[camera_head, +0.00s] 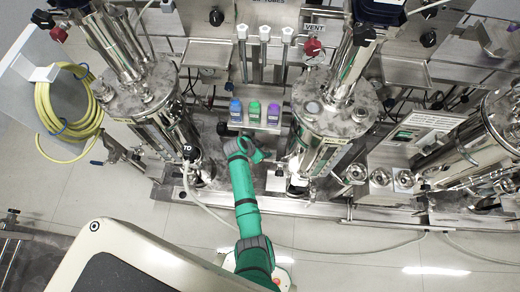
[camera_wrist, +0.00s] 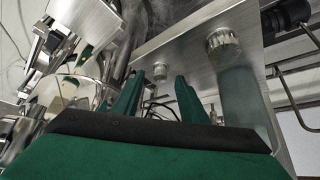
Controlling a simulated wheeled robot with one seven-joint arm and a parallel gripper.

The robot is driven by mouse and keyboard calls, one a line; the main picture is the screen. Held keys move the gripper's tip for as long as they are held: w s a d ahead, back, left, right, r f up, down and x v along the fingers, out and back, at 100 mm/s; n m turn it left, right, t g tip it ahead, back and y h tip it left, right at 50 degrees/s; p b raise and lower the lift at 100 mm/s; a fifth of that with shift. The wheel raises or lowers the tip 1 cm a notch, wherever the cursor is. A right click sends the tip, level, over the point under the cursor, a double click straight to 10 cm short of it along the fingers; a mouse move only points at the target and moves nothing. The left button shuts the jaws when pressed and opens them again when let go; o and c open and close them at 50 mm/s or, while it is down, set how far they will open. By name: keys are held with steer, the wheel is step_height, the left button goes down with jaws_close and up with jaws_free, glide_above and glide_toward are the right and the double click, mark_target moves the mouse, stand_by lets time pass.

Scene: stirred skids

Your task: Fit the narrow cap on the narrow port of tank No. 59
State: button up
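My gripper (camera_head: 258,156) is below the bottle shelf, between the left tank (camera_head: 140,92) and the middle tank (camera_head: 338,112). In the wrist view my gripper (camera_wrist: 160,78) shows two green fingers standing apart, with nothing held between them. A small ribbed fitting or cap (camera_wrist: 160,68) appears beyond the gap between the fingertips. A larger ribbed cap (camera_wrist: 223,40) is to its right, near a steel plate. I cannot tell which is the narrow cap. No number 59 is readable on any tank, and I cannot pick out the narrow port.
A third tank (camera_head: 500,115) is at the right edge. A yellow hose (camera_head: 45,108) hangs at left. A pale hose crosses the floor.

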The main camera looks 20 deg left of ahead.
steer(key=shift+x, duration=0.95)
jaws_close()
steer(key=shift+r, duration=0.65)
steer(key=shift+r, duration=2)
